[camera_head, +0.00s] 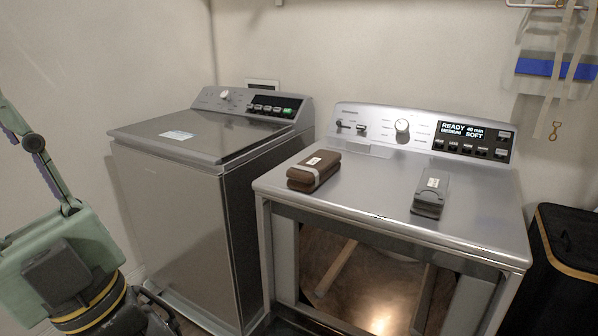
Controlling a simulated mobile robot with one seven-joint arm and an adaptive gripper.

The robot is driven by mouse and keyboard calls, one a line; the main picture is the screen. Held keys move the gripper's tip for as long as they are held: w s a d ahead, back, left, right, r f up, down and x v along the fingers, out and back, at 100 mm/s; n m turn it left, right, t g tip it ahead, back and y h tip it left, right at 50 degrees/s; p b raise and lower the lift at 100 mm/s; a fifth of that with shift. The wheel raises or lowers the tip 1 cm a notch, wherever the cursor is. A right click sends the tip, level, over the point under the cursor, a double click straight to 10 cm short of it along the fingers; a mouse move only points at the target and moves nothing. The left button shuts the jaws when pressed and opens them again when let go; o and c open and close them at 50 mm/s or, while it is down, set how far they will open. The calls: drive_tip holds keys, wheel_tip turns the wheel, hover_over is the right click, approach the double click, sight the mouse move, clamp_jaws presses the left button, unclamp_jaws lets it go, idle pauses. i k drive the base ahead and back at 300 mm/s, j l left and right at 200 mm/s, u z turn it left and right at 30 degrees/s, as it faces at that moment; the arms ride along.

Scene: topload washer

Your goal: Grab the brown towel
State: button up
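The brown towel (314,171) is a folded, rounded bundle with a pale band around it and a small white label on top. It lies on the front left part of the top of the right-hand machine (372,197), close to the left edge. Nothing covers the towel from this side.
A grey folded bundle (431,194) lies right of the towel, with bare top between them. The right machine's front is open. A closed topload washer (189,208) stands left.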

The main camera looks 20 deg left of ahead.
sight(306, 176)
drive_tip(key=k+j, duration=0.1)
drive_tip(key=j, duration=0.3)
drive_tip(key=k+j+z, duration=0.1)
drive_tip(key=j, duration=0.3)
drive_tip(key=k+j, duration=0.15)
drive_tip(key=j, duration=0.2)
drive_tip(key=j+z, duration=0.15)
drive_tip(key=j, duration=1.1)
drive_tip(key=i+j, duration=0.15)
drive_tip(key=j, duration=0.15)
drive_tip(key=i+j+z, duration=0.1)
drive_tip(key=j, duration=0.2)
drive_tip(key=i+j, duration=0.15)
drive_tip(key=j, duration=0.15)
drive_tip(key=i+j+z, duration=0.1)
drive_tip(key=j, duration=0.2)
drive_tip(key=i+j, duration=0.85)
drive_tip(key=i+z, duration=0.05)
drive_tip(key=i, duration=0.1)
